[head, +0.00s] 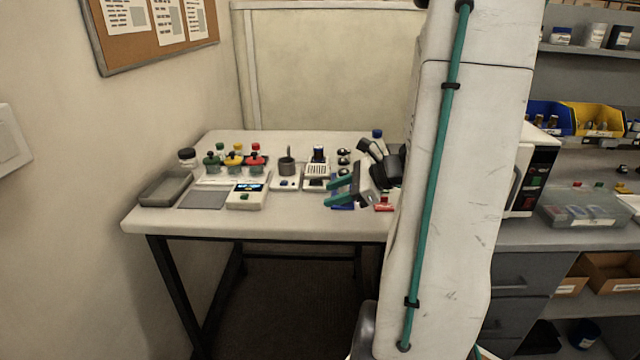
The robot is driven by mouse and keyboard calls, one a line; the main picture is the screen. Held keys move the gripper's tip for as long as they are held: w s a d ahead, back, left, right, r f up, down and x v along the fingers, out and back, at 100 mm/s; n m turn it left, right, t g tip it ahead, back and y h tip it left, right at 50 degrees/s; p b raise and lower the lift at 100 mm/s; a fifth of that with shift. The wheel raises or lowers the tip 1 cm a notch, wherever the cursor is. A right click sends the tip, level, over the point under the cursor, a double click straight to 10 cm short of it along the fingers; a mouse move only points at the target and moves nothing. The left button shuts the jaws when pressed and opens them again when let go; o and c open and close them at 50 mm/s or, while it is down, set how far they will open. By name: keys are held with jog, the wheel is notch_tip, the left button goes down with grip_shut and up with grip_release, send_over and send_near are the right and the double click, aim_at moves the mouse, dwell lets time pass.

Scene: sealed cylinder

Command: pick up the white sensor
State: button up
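My gripper (328,193) reaches in over the right part of the white table (290,222), its two teal fingers pointing left. The fingers look apart, with nothing visibly held between them. A white box with a blue-lit display and a green button (247,196) stands at the table's front, left of my gripper. A small white slotted unit (317,170) stands just behind and left of the fingers. I cannot tell for sure which white item is the sensor. My wrist and arm hide part of the table's right side.
A grey tray (165,189) and a flat grey pad (204,199) lie at the left. Green, yellow and red-topped items stand behind them. A red item (383,204) lies by the front edge. A microwave (531,172) stands right of my arm.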

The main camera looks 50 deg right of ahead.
jog(key=d+m, duration=0.1)
jog(key=d, duration=0.1)
jog(key=s+d+f+m+t+h, duration=0.1)
jog(key=d, duration=0.1)
jog(key=s+d+f+m+h, duration=0.1)
jog(key=d+m, duration=0.1)
jog(key=shift+s+d+f+t, duration=0.15)
jog(key=shift+d+f+t, duration=0.1)
jog(key=shift+t, duration=0.15)
jog(key=d+m, duration=0.1)
jog(key=w+d+m+h, duration=0.1)
jog(key=r+m+t+h, duration=0.1)
jog(key=shift+w+d+r, duration=0.1)
jog(key=shift+w+d, duration=0.15)
jog(key=shift+d, duration=0.15)
jog(key=shift+w+d, duration=0.1)
jog(key=shift+w, duration=0.2)
jog(key=x, duration=0.7)
jog(key=shift+f, duration=0.25)
jog(key=c, duration=0.8)
